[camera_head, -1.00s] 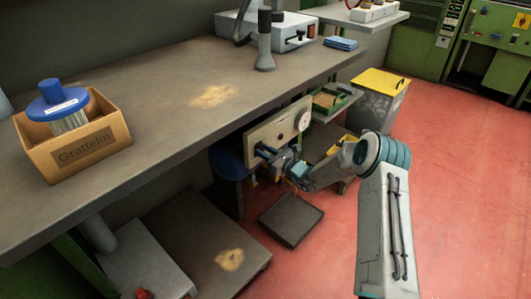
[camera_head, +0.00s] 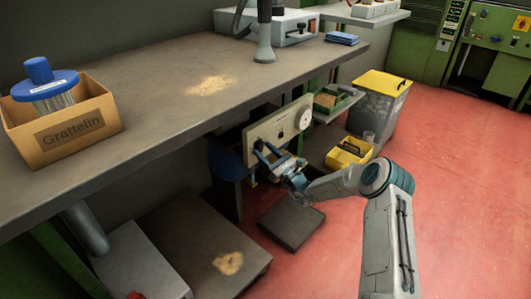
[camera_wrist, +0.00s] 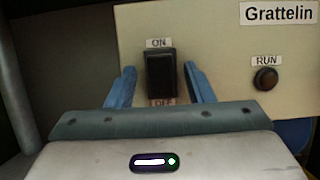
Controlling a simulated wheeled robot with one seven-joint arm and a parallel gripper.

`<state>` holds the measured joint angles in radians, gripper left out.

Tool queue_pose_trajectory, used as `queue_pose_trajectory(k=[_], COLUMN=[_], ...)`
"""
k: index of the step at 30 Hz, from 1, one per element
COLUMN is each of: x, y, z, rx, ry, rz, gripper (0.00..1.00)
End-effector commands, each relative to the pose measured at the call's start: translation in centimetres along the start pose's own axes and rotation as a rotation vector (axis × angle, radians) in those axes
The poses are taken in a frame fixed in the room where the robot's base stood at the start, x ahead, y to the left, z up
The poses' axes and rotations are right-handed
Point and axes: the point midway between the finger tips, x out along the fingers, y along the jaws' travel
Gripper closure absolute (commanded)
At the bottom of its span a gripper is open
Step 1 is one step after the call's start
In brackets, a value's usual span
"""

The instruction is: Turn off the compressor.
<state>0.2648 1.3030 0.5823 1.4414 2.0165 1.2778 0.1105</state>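The compressor's cream control panel (camera_head: 277,133) stands under the bench edge, with a round gauge (camera_head: 305,118) at its right. In the wrist view the panel (camera_wrist: 215,60) carries a black rocker switch (camera_wrist: 161,73) with an ON label above it and an OFF label below, partly hidden by my gripper. A round RUN button or lamp (camera_wrist: 265,79) sits to its right. My gripper (camera_head: 262,153) is in front of the panel. In the wrist view its two blue fingers (camera_wrist: 161,88) are apart, one on each side of the switch. I cannot tell whether they touch the panel.
The workbench (camera_head: 160,100) overhangs the panel. A dark slab (camera_head: 291,222) lies on the floor below. Red floor is free at right.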

Motion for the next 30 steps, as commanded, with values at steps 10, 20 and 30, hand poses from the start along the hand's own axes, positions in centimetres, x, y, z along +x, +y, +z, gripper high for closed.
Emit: queue_pose_trajectory(k=[10,20,30], x=[-0.6,-7.2,-13.0], y=[-0.1,-0.1,0.0], z=[0.1,0.3,0.1], rx=[0.001,0.003,0.002], ry=[0.002,0.002,0.001], rz=[-0.001,-0.005,-0.001], gripper=[0.53,0.53,0.53])
